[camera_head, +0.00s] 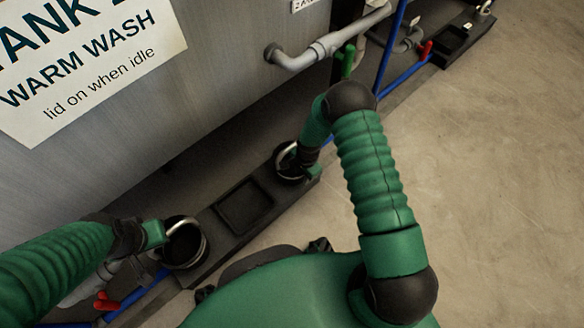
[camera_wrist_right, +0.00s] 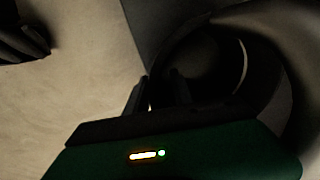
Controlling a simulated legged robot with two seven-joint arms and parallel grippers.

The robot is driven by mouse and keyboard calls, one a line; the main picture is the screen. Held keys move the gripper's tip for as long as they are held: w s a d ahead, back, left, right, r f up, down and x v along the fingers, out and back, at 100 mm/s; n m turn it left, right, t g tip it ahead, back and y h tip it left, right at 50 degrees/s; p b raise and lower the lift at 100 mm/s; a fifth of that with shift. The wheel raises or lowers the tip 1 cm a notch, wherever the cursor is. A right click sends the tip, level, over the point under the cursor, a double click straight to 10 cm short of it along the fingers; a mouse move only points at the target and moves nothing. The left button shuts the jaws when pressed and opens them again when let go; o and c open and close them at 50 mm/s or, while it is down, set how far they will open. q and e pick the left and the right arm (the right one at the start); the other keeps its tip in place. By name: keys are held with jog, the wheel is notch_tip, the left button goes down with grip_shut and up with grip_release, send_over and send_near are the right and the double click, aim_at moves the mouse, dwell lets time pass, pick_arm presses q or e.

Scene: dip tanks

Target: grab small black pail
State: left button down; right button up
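A black pail (camera_head: 291,176) with a pale curved handle stands at the far end of a dark low ledge. My right gripper (camera_head: 307,165) is at its right side. In the right wrist view the pail (camera_wrist_right: 215,62) is dark and round, and the two fingertips of my right gripper (camera_wrist_right: 160,82) are apart at its near rim. I cannot tell whether they touch it. A second black pail (camera_head: 186,248), also with a pale handle, stands at the near end of the ledge. It looks larger, but is nearer. My left gripper (camera_head: 158,233) is at its left rim; its fingers are too hidden to judge.
A shallow black tray (camera_head: 245,206) lies on the ledge between the pails. A blue pipe and red valve handle (camera_head: 105,301) are at lower left. Bare floor is open at right.

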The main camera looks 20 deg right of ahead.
jog(key=shift+r, duration=0.1)
grip_shut()
dwell(1.3)
